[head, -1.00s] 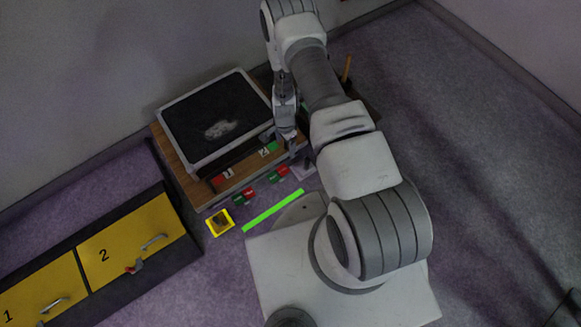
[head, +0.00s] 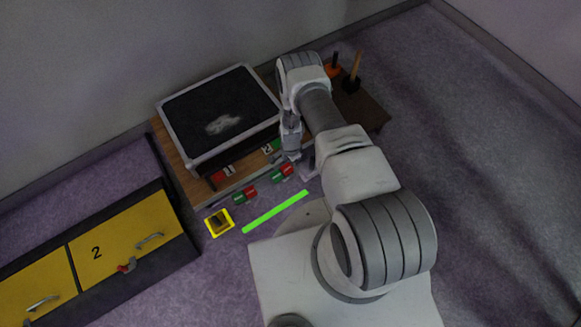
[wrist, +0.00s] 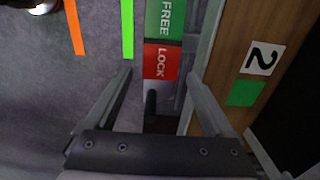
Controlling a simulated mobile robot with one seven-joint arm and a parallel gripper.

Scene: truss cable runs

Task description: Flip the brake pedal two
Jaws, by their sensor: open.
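The brake pedal two unit shows in the wrist view as a green FREE label (wrist: 164,18) and a red LOCK label (wrist: 160,62). A dark stub (wrist: 151,103), seemingly its pedal, lies just past the LOCK end. In the head view the unit's red and green labels (head: 283,172) sit at the front of the wooden bench, beside my gripper (head: 294,155). My gripper (wrist: 160,74) is open and empty. Its fingers lie on either side of the LOCK label and the stub in the wrist view; contact cannot be told. A "2" plate (wrist: 262,58) with a green patch (wrist: 246,93) is to the right.
Another red and green unit (head: 244,195) sits to the left. A framed dark panel (head: 215,105) stands on the bench (head: 180,165). A yellow-fronted cabinet (head: 120,235) is at left. A green strip (head: 275,212) and a yellow-edged square (head: 231,216) lie on the floor.

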